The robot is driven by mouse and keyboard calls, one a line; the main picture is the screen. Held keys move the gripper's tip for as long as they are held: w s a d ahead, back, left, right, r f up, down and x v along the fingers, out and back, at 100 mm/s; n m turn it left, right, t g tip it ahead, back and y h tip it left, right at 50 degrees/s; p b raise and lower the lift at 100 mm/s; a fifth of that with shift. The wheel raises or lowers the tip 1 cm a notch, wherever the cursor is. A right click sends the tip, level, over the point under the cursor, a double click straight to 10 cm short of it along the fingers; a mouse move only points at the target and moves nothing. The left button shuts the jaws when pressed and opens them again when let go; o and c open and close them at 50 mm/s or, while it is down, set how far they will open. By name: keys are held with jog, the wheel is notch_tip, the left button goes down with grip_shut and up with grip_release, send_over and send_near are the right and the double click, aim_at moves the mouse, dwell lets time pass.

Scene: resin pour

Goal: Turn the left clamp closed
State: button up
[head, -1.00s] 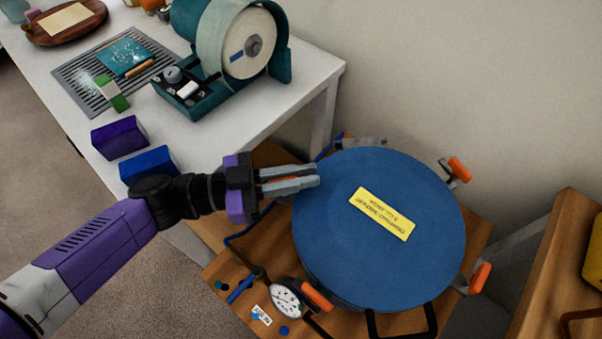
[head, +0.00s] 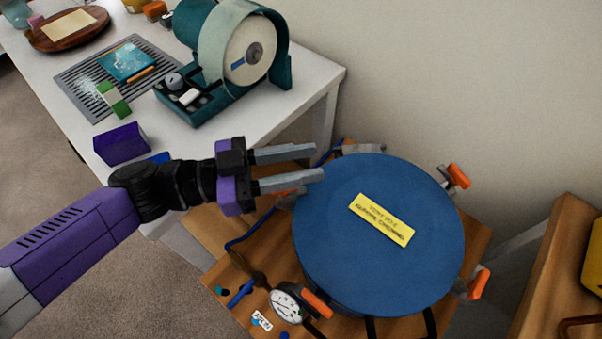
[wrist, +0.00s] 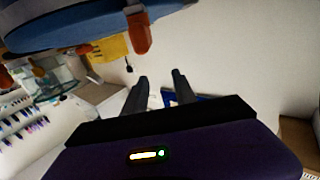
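A round pot with a blue lid (head: 350,230) and a yellow label (head: 382,220) stands on a wooden stand. The left clamp (head: 288,197) is at the lid's left edge; only part of its orange handle and grey metal shows beneath my near finger. My gripper (head: 318,162) is open, its two grey fingers apart and pointing right at the lid's upper left edge, with nothing seen between them. In the wrist view the open fingers (wrist: 160,77) show below an orange handle (wrist: 137,32) at the lid rim. I cannot tell whether the near finger touches the clamp.
Other orange-handled clamps sit at the upper right (head: 457,176), lower right (head: 478,283) and front left (head: 317,303). A dial gauge (head: 287,306) is beside the front one. A white table (head: 240,112) with a teal machine (head: 195,95) stands behind; a wooden surface (head: 560,265) is at right.

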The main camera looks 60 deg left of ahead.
notch_tip(320, 180, up, 14)
jog(key=p, duration=0.2)
